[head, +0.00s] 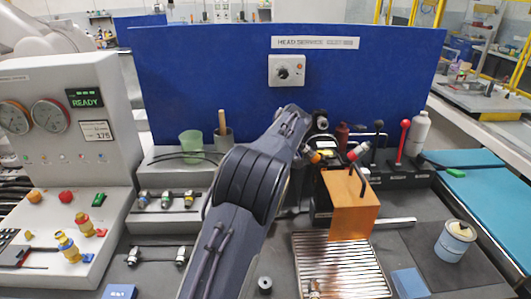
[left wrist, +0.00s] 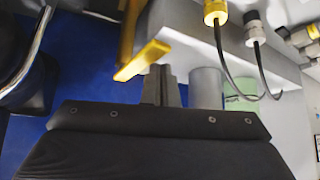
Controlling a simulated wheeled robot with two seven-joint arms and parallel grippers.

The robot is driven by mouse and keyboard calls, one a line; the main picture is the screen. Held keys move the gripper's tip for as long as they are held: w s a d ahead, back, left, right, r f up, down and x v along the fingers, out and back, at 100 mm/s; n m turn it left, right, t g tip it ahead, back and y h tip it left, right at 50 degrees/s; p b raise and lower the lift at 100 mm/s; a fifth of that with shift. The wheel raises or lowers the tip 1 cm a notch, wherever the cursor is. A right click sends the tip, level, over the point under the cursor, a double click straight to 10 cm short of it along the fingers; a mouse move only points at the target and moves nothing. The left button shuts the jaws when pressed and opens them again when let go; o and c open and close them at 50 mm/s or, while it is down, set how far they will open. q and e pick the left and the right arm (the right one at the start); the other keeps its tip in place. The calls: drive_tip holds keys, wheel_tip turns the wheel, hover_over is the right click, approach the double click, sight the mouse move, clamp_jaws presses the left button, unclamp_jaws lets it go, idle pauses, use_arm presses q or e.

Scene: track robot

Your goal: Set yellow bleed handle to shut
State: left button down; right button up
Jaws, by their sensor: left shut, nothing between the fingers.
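The yellow handle (left wrist: 142,61) shows in the left wrist view as a flat bar lying at a slant, with a yellow upright part joining it. My left gripper (left wrist: 161,72) is shut and empty, its fingertips right by the bar's end; I cannot tell whether they touch. In the head view my left arm stretches up the middle and hides its own fingers and most of what lies behind it. My right gripper is not in view.
A blue panel (head: 200,80) stands behind. A green cup (head: 191,141) and a grey cup (head: 222,138) stand left of the arm. An orange block (head: 350,205), a red-knobbed lever (head: 403,140) and a metal grate (head: 338,265) lie right. Hoses (left wrist: 225,70) hang near the gripper.

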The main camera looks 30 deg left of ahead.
use_arm(q)
drive_tip(key=shift+w+d, duration=0.1)
drive_tip(key=shift+d, duration=0.4)
idle(0.3)
drive_tip(key=shift+w+r, duration=0.1)
